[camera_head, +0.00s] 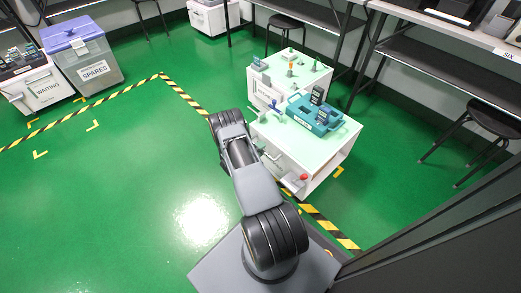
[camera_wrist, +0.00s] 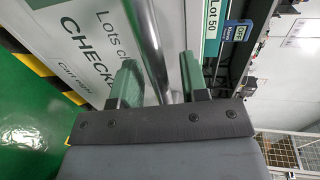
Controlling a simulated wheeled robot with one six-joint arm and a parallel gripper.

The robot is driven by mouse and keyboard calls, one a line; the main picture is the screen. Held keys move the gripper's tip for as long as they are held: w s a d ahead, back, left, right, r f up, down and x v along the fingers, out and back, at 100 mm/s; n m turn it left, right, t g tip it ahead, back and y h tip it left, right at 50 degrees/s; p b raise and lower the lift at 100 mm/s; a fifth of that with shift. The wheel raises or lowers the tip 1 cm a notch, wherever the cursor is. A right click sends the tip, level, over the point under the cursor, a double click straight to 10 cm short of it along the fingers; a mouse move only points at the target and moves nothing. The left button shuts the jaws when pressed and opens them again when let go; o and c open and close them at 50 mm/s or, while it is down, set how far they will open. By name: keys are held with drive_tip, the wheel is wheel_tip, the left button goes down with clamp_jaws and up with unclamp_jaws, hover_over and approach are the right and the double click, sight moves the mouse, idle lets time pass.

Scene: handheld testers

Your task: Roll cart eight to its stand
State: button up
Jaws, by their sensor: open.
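A white cart (camera_head: 334,152) with a pale green top stands right of my arm in the head view. A teal case (camera_head: 298,109) and handheld testers (camera_head: 318,94) rest on it. In the wrist view its white front panel (camera_wrist: 88,22) reads "Lots ch...", "CHECKE..." and a partly hidden "Cart" line. A silver bar handle (camera_wrist: 150,45) runs in front of the panel. My gripper (camera_wrist: 160,80) is open, with its green fingers on either side of the bar; I cannot tell whether they touch it. My arm hides the gripper in the head view. I cannot pick out the stand by name.
A second white cart (camera_head: 310,75) stands just behind. Yellow-black tape (camera_head: 185,97) crosses the floor. Yellow corner marks (camera_head: 93,125) lie at left, near the SPARES bin (camera_head: 85,60) and WAITING box (camera_head: 40,90). Benches and stools (camera_head: 495,118) line the right. Green floor at left is clear.

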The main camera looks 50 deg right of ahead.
drive_tip(key=shift+c, duration=0.2)
clamp_jaws()
idle(0.4)
